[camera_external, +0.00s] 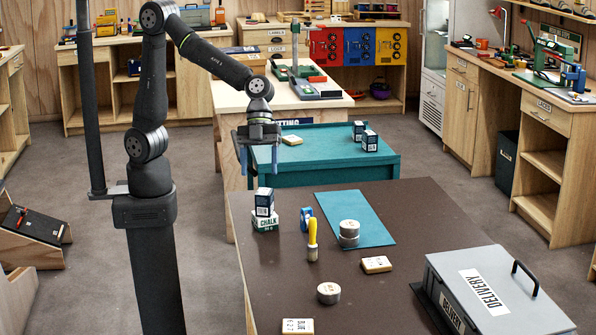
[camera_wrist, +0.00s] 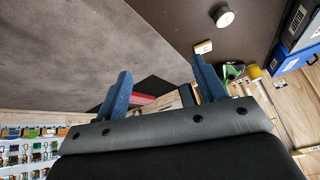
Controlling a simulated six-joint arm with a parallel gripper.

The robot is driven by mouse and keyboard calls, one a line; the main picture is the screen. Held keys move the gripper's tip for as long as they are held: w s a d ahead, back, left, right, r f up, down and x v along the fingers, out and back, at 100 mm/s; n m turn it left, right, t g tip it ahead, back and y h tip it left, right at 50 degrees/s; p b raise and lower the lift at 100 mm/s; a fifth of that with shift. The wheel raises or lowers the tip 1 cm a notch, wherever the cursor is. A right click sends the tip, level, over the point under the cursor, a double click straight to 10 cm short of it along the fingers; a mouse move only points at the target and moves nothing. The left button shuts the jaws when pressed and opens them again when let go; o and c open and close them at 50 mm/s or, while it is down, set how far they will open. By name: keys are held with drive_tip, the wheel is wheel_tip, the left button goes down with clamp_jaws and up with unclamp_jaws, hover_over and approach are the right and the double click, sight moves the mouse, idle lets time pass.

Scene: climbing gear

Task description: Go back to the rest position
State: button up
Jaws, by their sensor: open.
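My gripper (camera_external: 259,172) hangs from my raised arm in the external view, pointing down, with its two blue fingers apart and nothing between them. It appears above or in front of the left end of the teal table (camera_external: 330,172); the exact height is hard to tell. In the wrist view my gripper (camera_wrist: 164,84) also shows its blue fingers spread and empty. No object touches the fingers.
The brown table (camera_external: 350,290) holds a teal mat (camera_external: 372,222), tape rolls (camera_external: 328,293), a yellow-handled brush (camera_external: 312,240), a chalk box (camera_external: 265,218) and a small labelled block (camera_external: 376,264). A grey delivery case (camera_external: 490,290) stands at right. Small boxes (camera_external: 370,141) stand on the teal table.

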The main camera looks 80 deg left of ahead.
drive_tip(key=w+d+f, duration=0.2)
drive_tip(key=d, duration=1.2)
drive_tip(key=w+d+f, duration=0.1)
drive_tip(key=w+d, duration=0.2)
drive_tip(key=d, duration=1.2)
drive_tip(key=shift+w+d+f, duration=0.25)
drive_tip(key=shift+f, duration=0.15)
